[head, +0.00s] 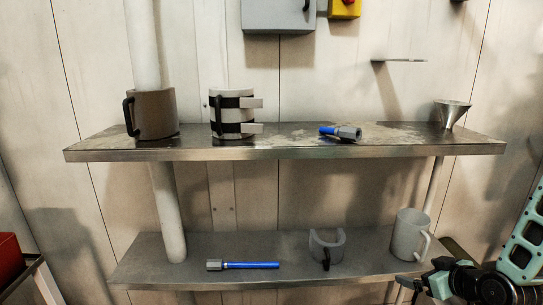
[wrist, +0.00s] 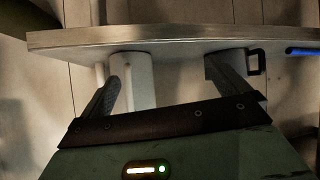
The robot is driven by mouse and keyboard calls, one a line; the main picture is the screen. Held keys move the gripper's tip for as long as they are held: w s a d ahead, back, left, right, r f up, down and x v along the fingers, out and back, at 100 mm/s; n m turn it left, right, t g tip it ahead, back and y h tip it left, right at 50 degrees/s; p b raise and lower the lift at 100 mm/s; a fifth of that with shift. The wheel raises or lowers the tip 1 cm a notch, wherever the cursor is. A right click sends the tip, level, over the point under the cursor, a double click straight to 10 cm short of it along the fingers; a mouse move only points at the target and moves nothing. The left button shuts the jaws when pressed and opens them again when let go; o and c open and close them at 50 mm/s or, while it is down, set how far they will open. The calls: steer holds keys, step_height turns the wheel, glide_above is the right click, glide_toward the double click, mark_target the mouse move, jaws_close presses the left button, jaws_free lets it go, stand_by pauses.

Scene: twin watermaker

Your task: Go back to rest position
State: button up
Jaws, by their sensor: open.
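My gripper (wrist: 163,72) is open in the wrist view, with its two dark fingers spread and nothing seen held. In the head view my arm is at the lower right, beside the right end of the lower shelf (head: 190,245). A white mug (head: 409,235) stands upright at that end, close to my arm. In the wrist view, which looks upside down, a pale mug (wrist: 137,80) shows between the fingers, nearer the left one. I cannot tell how far beyond them it is. A grey cut-open mug (head: 327,246) stands left of the white mug.
The upper shelf (head: 285,153) holds a brown mug (head: 155,115), a black-and-white banded mug (head: 232,115), a blue-handled tool (head: 342,133) and a metal funnel (head: 451,114). Another blue tool (head: 245,265) lies on the lower shelf. A white pipe (head: 168,210) passes on the left.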

steer(key=s+a+r+m+g+h, duration=0.1)
steer(key=s+a+r+m+g, duration=0.2)
steer(key=s+r, duration=0.4)
steer(key=s+a+r+m+g+h, duration=0.1)
steer(key=s+a+r+g+h, duration=0.15)
steer(key=s+r+g, duration=0.4)
steer(key=s+a+r+n+g+y, duration=0.1)
steer(key=s+a+n, duration=0.3)
steer(key=s+a, duration=0.4)
steer(key=s+a+r+n+g+y, duration=0.1)
steer(key=s+a+n, duration=0.4)
steer(key=a, duration=0.6)
step_height(320, 180, up, 30)
steer(key=s+m+p, duration=0.1)
steer(key=p, duration=2.9)
steer(key=shift+s+r, duration=0.15)
steer(key=shift+s, duration=0.15)
steer(key=shift+t+h, duration=0.25)
